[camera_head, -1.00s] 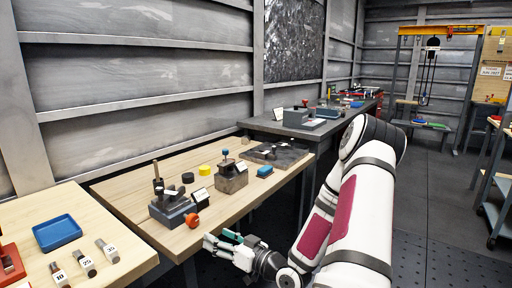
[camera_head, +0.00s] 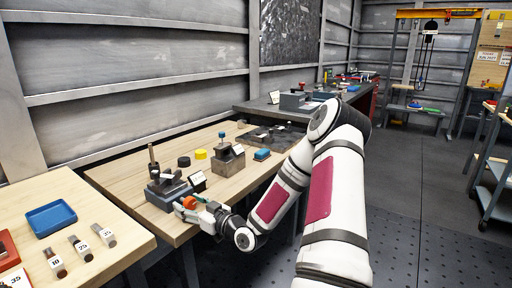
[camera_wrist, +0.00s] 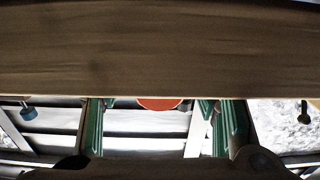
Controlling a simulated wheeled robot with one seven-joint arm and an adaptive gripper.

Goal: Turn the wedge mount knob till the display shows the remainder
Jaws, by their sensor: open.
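The wedge mount (camera_head: 167,190) is a dark grey block with an upright post, near the front edge of the wooden table. Its orange knob (camera_head: 189,202) is on the side facing me. A small tilted display (camera_head: 197,179) stands beside the mount; its reading is too small to make out. My gripper (camera_head: 187,209) is at the knob, by the table's front edge. In the wrist view the knob (camera_wrist: 160,103) shows between my two open green fingers, partly hidden by a brown wooden surface (camera_wrist: 160,50). I cannot tell whether the fingers touch it.
A second block with a blue-topped post (camera_head: 229,160) stands to the right. A nearer table holds a blue tray (camera_head: 51,217) and several numbered pegs (camera_head: 81,247).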

